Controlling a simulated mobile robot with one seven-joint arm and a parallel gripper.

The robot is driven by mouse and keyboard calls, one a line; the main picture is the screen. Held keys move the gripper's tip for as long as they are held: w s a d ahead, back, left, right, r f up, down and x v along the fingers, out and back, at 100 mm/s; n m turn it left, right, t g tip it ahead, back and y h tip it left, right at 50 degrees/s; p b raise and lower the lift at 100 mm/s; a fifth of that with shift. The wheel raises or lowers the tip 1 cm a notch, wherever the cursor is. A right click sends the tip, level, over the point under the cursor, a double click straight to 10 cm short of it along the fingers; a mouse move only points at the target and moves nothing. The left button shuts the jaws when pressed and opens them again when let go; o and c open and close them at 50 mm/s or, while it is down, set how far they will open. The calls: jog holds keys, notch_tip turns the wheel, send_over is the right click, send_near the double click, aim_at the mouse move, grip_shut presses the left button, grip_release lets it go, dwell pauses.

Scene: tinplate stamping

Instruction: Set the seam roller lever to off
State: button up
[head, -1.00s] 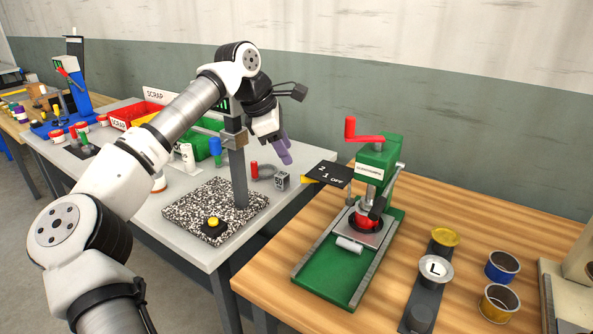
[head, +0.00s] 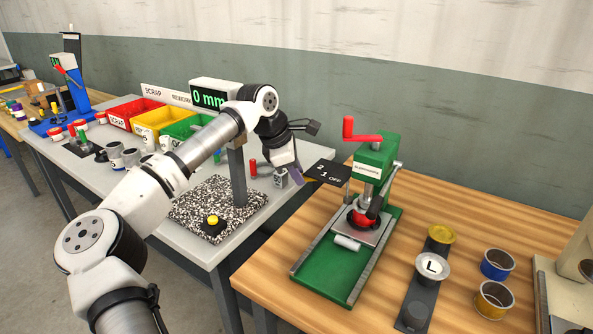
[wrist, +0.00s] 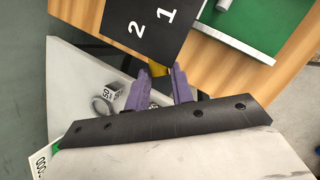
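The green seam roller machine (head: 372,167) stands on the wooden bench with a red crank on top. A black plate (head: 327,172) marked 2, 1 and OFF sticks out from its left side. In the wrist view the plate (wrist: 150,28) shows 2 and 1. A small yellow piece (wrist: 157,69), seemingly the lever's tip, shows at the plate's edge between my purple fingers. My gripper (wrist: 160,76) has its fingers apart; in the head view my gripper (head: 298,178) is just left of the plate. Whether the fingers touch the yellow piece, I cannot tell. The lever's setting is unclear.
A grey bench (head: 200,247) on the left holds a gauge stand with a 0 mm display (head: 215,95) and red, yellow and green bins. A small block (head: 281,178) lies near my gripper. Tins (head: 496,264) and a lid strip (head: 424,297) stand right of the machine.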

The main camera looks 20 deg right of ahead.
grip_shut()
jog(key=shift+s+a+n+t+b, duration=0.1)
jog(key=shift+s+n+t+b, duration=0.3)
jog(key=shift+s+n+b, duration=0.5)
jog(key=shift+w, duration=0.1)
jog(key=shift+o, duration=2.2)
grip_release()
jog(key=shift+r, duration=0.1)
